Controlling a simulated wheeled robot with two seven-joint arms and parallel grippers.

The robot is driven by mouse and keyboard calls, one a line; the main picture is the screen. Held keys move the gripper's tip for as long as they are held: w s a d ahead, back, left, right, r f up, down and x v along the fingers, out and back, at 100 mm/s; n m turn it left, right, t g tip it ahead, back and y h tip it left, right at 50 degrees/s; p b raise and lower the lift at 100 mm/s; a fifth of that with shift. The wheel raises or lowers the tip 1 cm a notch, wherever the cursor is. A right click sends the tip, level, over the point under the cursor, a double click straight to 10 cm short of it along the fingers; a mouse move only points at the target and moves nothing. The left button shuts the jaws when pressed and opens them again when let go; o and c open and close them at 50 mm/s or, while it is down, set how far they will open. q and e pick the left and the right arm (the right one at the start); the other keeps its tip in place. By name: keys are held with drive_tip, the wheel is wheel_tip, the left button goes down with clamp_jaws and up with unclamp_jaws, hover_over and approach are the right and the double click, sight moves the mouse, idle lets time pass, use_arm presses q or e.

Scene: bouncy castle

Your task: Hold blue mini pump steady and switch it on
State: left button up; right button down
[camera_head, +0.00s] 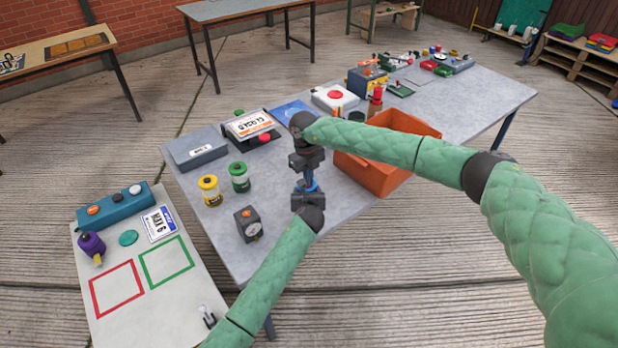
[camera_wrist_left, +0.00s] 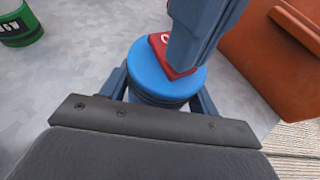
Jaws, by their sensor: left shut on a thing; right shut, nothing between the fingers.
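The blue mini pump (camera_wrist_left: 150,78) shows in the left wrist view as a round blue top above a dark ribbed body. A red switch with a white mark (camera_wrist_left: 158,47) sits on its top. My left gripper (camera_head: 306,194) is shut around the pump, one finger on each side. My right gripper (camera_head: 306,172) is shut and empty, directly above the pump. In the left wrist view its fingertips (camera_wrist_left: 192,52) are over the red switch and hide part of it; I cannot tell if they press it. In the head view only a little of the pump's blue (camera_head: 310,186) shows between the grippers.
An orange crate (camera_head: 372,172) stands close on the right. A gauge box (camera_head: 248,224), a green jar (camera_head: 240,177) and a yellow jar (camera_head: 210,191) stand on the left. A side table (camera_head: 120,320) with red and green outlined squares stands at lower left.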

drive_tip(key=shift+w+a+r, duration=0.15)
drive_tip(key=shift+w+a, duration=0.3)
drive_tip(key=shift+w, duration=0.15)
wheel_tip(320, 180, up, 14)
drive_tip(key=w, duration=0.1)
drive_tip(key=shift+w+a, duration=0.2)
drive_tip(key=shift+a, duration=0.25)
idle(0.3)
drive_tip(key=d+f+m+g+y, duration=0.2)
drive_tip(key=d+f, duration=0.1)
drive_tip(key=f, duration=0.3)
drive_tip(key=w+d+r+m+g+y, duration=0.2)
drive_tip(key=d+m+y, duration=0.3)
drive_tip(key=m, duration=1.1)
drive_tip(key=shift+w+r+m+g+y, duration=0.3)
drive_tip(key=shift+w+r+g, duration=0.15)
drive_tip(key=shift+w, duration=0.45)
